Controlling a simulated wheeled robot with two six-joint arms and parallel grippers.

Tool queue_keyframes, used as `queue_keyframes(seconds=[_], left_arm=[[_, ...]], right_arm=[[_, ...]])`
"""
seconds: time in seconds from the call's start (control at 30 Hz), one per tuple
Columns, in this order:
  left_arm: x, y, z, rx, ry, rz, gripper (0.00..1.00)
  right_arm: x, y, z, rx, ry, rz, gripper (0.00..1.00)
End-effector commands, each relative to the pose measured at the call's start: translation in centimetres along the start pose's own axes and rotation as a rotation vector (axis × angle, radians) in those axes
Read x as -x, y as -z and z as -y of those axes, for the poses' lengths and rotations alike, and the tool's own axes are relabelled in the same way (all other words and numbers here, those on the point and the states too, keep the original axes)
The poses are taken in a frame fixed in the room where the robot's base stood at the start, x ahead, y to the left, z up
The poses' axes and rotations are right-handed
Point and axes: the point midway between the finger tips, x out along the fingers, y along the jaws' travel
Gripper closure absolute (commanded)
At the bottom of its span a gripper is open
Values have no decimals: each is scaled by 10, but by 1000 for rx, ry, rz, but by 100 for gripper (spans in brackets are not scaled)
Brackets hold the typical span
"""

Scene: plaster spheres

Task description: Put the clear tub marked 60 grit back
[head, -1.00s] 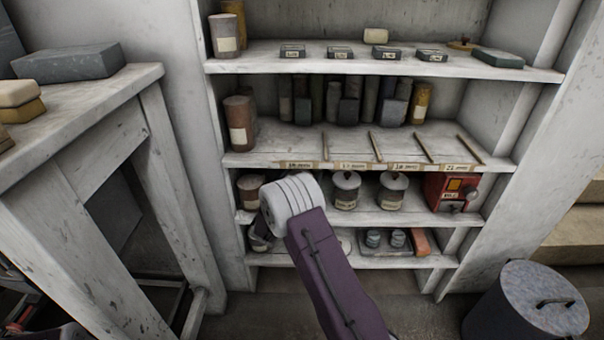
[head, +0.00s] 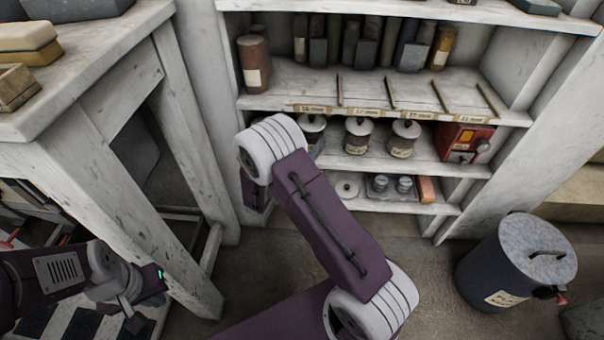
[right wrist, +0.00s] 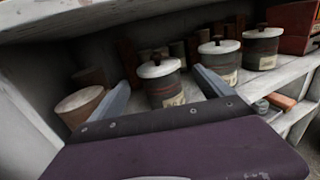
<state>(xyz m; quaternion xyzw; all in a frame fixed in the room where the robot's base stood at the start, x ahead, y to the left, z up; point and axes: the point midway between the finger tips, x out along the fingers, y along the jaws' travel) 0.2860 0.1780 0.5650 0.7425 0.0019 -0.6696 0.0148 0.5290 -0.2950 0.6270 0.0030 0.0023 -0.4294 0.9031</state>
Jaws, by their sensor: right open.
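Several lidded tubs with white lids, dark bodies and pale labels stand on a lower shelf. In the head view they are a left tub (head: 312,140), a middle tub (head: 358,137) and a right tub (head: 404,139). I cannot read the labels, so I cannot tell which is marked 60 grit. My right gripper (right wrist: 160,77) is open in the right wrist view, its fingers either side of the left tub (right wrist: 163,88). I cannot tell whether they touch it. In the head view my right arm hides this gripper. My left gripper (head: 142,296) hangs low by the bench; its jaws are unclear.
A brown container (right wrist: 80,106) stands left of the tubs in the right wrist view. A red box (head: 463,143) stands to their right. The shelf board above (head: 400,106) is close overhead. A lidded bin (head: 512,265) stands on the floor at right; the workbench (head: 90,100) is at left.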

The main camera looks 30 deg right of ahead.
Motion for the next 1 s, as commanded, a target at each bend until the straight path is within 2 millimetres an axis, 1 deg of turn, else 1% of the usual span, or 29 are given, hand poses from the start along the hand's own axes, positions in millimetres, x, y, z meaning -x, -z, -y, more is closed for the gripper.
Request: queue_keyframes(seconds=[0.07,0.13,0.17,0.2,0.27,0.3,0.33,0.37,0.4,0.47,0.5,0.6,0.7,0.77,1.0], left_arm=[[0,0,0,0,0,0,100],[0,0,0,0,0,0,100],[0,0,0,0,0,0,100],[0,0,0,0,0,0,100],[0,0,0,0,0,0,100],[0,0,0,0,0,0,100],[0,0,0,0,0,0,100],[0,0,0,0,0,0,100],[0,0,0,0,0,0,100],[0,0,0,0,0,0,100],[0,0,0,0,0,0,100],[0,0,0,0,0,0,100],[0,0,0,0,0,0,100],[0,0,0,0,0,0,100],[0,0,0,0,0,0,100]], right_arm=[[-1,0,19,-26,67,-38,9],[2,4,56,-89,203,-119,9],[7,7,78,-133,285,-167,9],[20,14,110,-212,414,-247,9],[54,31,156,-379,638,-384,9],[84,43,177,-511,785,-475,9],[108,52,187,-621,893,-537,9],[132,60,191,-735,994,-596,9],[161,68,191,-892,1121,-663,9],[197,75,178,-1127,1283,-743,9],[214,76,166,-1275,1373,-781,9],[236,71,137,-1579,1530,-832,9],[242,65,121,-1754,1610,-845,9],[243,63,116,-1802,1631,-846,9],[243,63,115,-1812,1638,-846,9]])
